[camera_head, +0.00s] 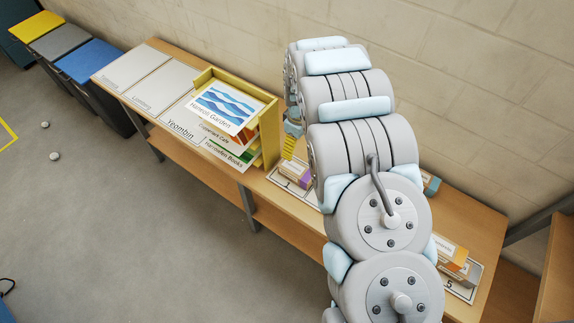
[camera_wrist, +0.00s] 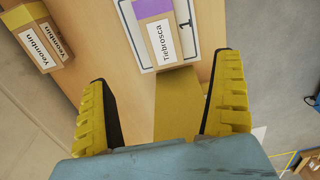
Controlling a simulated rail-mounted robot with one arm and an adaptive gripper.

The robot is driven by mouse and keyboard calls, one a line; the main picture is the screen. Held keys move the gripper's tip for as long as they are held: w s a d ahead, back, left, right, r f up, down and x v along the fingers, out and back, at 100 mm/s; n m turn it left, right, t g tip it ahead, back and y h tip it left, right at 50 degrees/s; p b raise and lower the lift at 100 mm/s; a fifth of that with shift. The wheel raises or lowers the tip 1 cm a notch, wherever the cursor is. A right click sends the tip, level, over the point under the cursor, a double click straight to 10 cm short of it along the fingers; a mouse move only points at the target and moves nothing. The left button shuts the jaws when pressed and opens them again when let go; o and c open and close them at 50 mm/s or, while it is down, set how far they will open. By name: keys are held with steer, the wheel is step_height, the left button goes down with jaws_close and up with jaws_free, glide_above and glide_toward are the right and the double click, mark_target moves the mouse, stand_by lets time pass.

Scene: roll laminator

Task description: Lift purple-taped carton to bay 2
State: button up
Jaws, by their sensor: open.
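The purple-taped carton (camera_wrist: 154,32) lies at the top middle of the wrist view, its label reading roughly "Tiebrosca". It rests on a white bay plate marked 1 (camera_wrist: 188,28). In the head view the carton (camera_head: 304,181) shows partly, left of my arm. My gripper (camera_wrist: 165,80) is open, its two yellow fingers spread wide, with nothing held. The carton appears beyond the fingertips, apart from them. In the head view only a bit of a yellow finger (camera_head: 291,137) shows; my arm covers the rest. I cannot make out bay 2.
A yellow rack (camera_head: 269,135) with signs stands beside bay 1; what looks like its panel (camera_wrist: 178,105) shows between my fingers. Cartons labelled Yeombin (camera_wrist: 42,38) lie at the wrist view's left. More cartons (camera_head: 450,257) sit near bay 5 on the wooden bench (camera_head: 490,222).

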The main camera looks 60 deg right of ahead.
steer(key=f, duration=0.1)
steer(key=b, duration=0.4)
glide_above(297, 169)
step_height(297, 169, down, 4)
steer(key=shift+s+f, duration=0.15)
steer(key=shift+f, duration=0.05)
steer(key=shift+f+p, duration=0.3)
steer(key=shift+f, duration=5.7)
steer(key=c, duration=1.4)
steer(key=shift+o, duration=0.2)
